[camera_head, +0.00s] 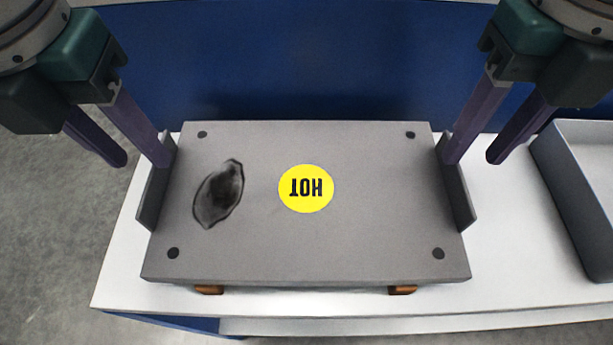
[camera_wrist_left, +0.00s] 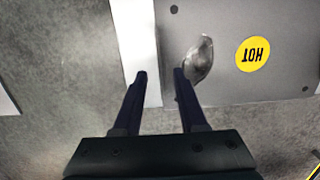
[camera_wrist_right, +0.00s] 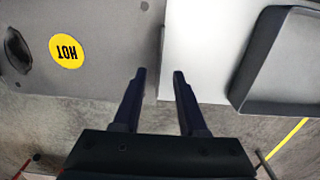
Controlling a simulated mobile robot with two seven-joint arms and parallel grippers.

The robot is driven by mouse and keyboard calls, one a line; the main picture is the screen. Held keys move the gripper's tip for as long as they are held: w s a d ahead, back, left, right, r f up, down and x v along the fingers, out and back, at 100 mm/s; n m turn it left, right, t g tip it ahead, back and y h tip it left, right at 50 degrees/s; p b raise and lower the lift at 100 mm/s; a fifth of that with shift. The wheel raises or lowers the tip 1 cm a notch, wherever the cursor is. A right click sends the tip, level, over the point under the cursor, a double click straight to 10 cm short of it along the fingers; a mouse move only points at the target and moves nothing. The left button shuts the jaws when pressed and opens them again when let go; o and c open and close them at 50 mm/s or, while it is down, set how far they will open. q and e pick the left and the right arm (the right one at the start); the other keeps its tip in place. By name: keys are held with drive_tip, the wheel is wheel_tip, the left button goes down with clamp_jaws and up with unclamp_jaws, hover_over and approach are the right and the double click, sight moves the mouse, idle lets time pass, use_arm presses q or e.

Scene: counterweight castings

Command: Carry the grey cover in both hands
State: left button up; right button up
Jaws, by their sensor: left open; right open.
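The grey cover (camera_head: 350,240) lies flat, with a yellow HOT label, a dark stain and dark corner spots. An upright grey flange stands at its left side (camera_head: 150,200) and another at its right side (camera_head: 458,195). My left gripper (camera_head: 144,165) is open and empty at the left flange, which shows between its fingers in the left wrist view (camera_wrist_left: 160,74). My right gripper (camera_head: 470,163) is open and empty at the right flange, which shows between its fingers in the right wrist view (camera_wrist_right: 159,73). I cannot tell how far down the fingers reach.
Orange-brown supports (camera_head: 209,290) show under the cover's front edge, on a white tabletop (camera_head: 340,302). A grey tray (camera_head: 567,200) stands at the right, close to my right gripper. A blue surface (camera_head: 290,65) lies beyond the table. Bare grey floor (camera_head: 50,230) is at the left.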

sight(151, 170)
use_arm(q)
drive_tip(key=shift+w+f, duration=0.2)
drive_tip(key=shift+f, duration=1.05)
drive_tip(key=shift+w+f, duration=0.15)
drive_tip(key=shift+f, duration=1.1)
use_arm(e)
drive_tip(key=shift+f, duration=2.5)
use_arm(q)
drive_tip(key=shift+c, duration=0.3)
use_arm(e)
drive_tip(key=shift+c, duration=0.3)
use_arm(q)
clamp_jaws()
use_arm(e)
clamp_jaws()
use_arm(q)
drive_tip(key=shift+r, duration=0.1)
use_arm(e)
drive_tip(key=shift+w+r, duration=0.1)
